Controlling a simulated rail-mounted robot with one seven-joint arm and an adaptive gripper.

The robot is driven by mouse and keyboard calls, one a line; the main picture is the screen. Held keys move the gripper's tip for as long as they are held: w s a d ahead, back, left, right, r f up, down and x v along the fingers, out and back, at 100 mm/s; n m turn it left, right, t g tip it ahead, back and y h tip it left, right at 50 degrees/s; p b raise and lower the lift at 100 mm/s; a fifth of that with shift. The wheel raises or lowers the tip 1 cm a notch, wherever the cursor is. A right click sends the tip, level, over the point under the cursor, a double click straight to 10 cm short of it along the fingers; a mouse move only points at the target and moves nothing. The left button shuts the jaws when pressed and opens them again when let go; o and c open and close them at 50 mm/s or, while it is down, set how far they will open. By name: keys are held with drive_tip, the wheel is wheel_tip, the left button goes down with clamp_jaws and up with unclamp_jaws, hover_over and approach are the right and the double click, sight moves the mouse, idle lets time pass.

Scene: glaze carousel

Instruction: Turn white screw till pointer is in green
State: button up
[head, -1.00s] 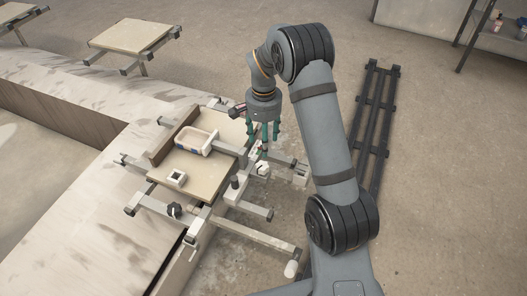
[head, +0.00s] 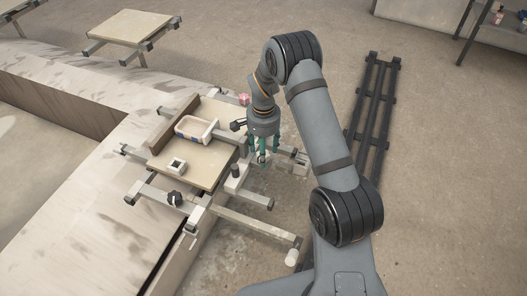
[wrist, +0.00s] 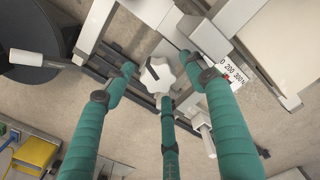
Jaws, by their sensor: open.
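The white screw (wrist: 157,78) is a star-shaped knob in the middle of the wrist view. My gripper (wrist: 158,88) has three teal fingers, spread open around the screw with gaps to it; I see no firm contact. In the head view my gripper (head: 262,155) points down beside the tilted board's frame, and its fingers mostly hide the screw. A white scale plate (wrist: 235,72) with numbers and an N lies right of the screw in the wrist view. A small red mark, seemingly the pointer (wrist: 226,77), is on it. I cannot make out a green zone.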

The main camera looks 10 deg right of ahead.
drive_tip(key=c, duration=0.3)
drive_tip(key=shift+r, duration=0.1)
drive_tip(key=c, duration=0.8)
